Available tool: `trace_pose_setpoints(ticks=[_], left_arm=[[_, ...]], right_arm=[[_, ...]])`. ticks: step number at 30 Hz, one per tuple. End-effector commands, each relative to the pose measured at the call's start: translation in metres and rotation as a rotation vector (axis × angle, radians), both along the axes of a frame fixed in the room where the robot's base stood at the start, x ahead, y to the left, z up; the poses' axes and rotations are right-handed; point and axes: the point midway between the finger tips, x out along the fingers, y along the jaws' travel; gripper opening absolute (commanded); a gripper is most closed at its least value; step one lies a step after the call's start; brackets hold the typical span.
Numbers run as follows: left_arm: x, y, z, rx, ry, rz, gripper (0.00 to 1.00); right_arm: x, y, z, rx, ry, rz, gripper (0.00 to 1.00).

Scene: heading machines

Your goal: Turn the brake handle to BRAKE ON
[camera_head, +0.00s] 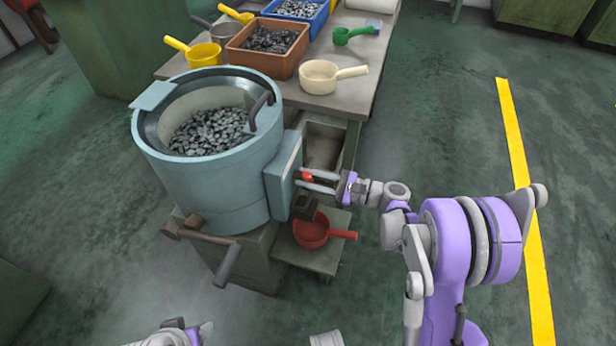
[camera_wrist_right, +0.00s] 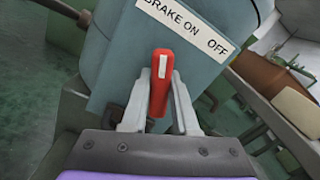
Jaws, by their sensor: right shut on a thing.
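The red brake handle (camera_wrist_right: 160,85) stands between the two fingers of my right gripper (camera_wrist_right: 158,115) in the right wrist view, and the fingers are shut on it. The handle has a white stripe and points up between the BRAKE ON and OFF words of the white label (camera_wrist_right: 187,25). In the head view the handle (camera_head: 306,176) is a small red piece on the side box (camera_head: 283,178) of the blue-grey drum machine (camera_head: 210,190), with my right gripper (camera_head: 312,182) reaching it from the right. My left gripper is at the bottom edge of the head view, only partly shown.
A red scoop (camera_head: 312,232) lies on a low stand below the side box. A work table (camera_head: 345,100) behind holds a brown bin (camera_head: 268,62), a blue bin (camera_head: 318,18) and several scoops. A crank (camera_head: 225,265) sticks out at the drum's front. Floor to the right is clear.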

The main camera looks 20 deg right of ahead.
Motion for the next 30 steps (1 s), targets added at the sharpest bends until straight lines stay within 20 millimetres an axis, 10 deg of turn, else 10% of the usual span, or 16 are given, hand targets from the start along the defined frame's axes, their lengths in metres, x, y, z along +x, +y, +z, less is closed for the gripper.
trace_pose_setpoints(ticks=[21,22,27,30], left_arm=[[-0.0001,0.0,0.0004,0.0,0.0,0.0,0.67],[-0.0001,0.0,0.0004,0.0,0.0,0.0,0.67],[-0.0001,0.0,0.0004,0.0,0.0,0.0,0.67],[-0.0001,0.0,0.0004,0.0,0.0,0.0,0.67]], right_arm=[[-0.0004,-0.0001,-0.0006,-0.047,-0.068,0.0,0.0],[-0.0004,-0.0001,-0.0006,-0.047,-0.068,0.0,0.29],[-0.0003,0.0,-0.0004,-0.047,-0.068,0.0,0.57],[-0.0003,0.0,-0.0004,-0.046,-0.068,0.0,0.57]])
